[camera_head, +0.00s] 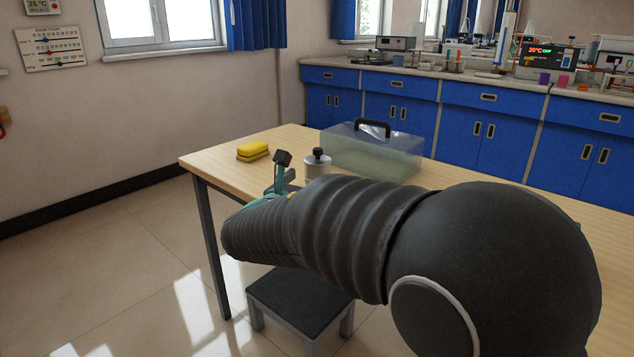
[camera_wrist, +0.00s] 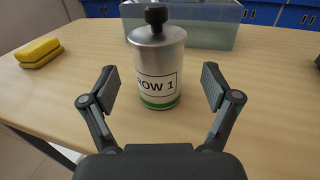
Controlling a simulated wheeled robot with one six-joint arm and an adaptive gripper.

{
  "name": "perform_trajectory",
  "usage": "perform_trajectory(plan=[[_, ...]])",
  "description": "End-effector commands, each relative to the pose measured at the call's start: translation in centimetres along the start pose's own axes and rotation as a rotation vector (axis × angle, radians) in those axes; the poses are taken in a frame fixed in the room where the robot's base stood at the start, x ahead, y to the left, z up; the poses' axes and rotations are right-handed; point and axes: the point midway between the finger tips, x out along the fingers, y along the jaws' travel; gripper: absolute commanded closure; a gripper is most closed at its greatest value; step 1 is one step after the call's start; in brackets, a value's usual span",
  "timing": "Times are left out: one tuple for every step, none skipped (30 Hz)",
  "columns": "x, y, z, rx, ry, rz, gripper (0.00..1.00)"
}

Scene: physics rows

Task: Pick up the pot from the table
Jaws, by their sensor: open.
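The pot is a silver metal canister (camera_wrist: 157,62) with a black knob on its lid, a white label reading "ROW 1" and a green band near its base. It stands upright on the wooden table (camera_wrist: 255,90). In the head view the pot (camera_head: 317,168) shows only its upper part; my arm hides the rest. My gripper (camera_wrist: 160,88) is open in the wrist view, with one finger on each side of the pot and a gap on both sides. In the head view one fingertip shows left of the pot.
A yellow sponge (camera_head: 252,151) lies left on the table. A translucent box (camera_head: 372,153) with a black handle stands behind the pot. A dark-topped stool (camera_head: 300,300) stands in front of the table. Blue cabinets (camera_head: 400,105) line the back wall.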

Motion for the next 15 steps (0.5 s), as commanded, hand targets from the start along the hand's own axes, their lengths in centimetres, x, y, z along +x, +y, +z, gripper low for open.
perform_trajectory(plan=[[0.7, 0.0, 0.0, -0.001, 0.001, -0.002, 0.12], [1.2, 0.1, 0.1, 0.000, 0.001, -0.003, 0.12], [1.8, 0.1, 0.2, 0.000, 0.001, -0.004, 0.12], [2.2, 0.1, 0.2, 0.000, 0.001, -0.003, 0.12], [2.6, 0.2, 0.1, 0.000, 0.001, -0.003, 0.12], [3.2, 0.1, 0.2, 0.000, 0.000, -0.003, 0.12], [3.5, 0.1, 0.1, -0.001, 0.000, -0.003, 0.12], [3.7, 0.2, 0.1, -0.001, 0.000, -0.002, 0.12], [3.9, 0.2, 0.1, -0.001, 0.001, -0.001, 0.12], [4.0, 0.2, 0.1, -0.001, 0.001, -0.001, 0.12], [4.0, 0.2, 0.1, 0.000, 0.001, 0.000, 0.12], [4.0, 0.2, 0.1, 0.000, 0.001, 0.000, 0.12], [4.0, 0.2, 0.1, 0.000, 0.001, 0.000, 0.12], [4.0, 0.2, 0.1, 0.000, 0.001, 0.000, 0.12], [4.0, 0.2, 0.1, 0.000, 0.001, 0.000, 0.12]])
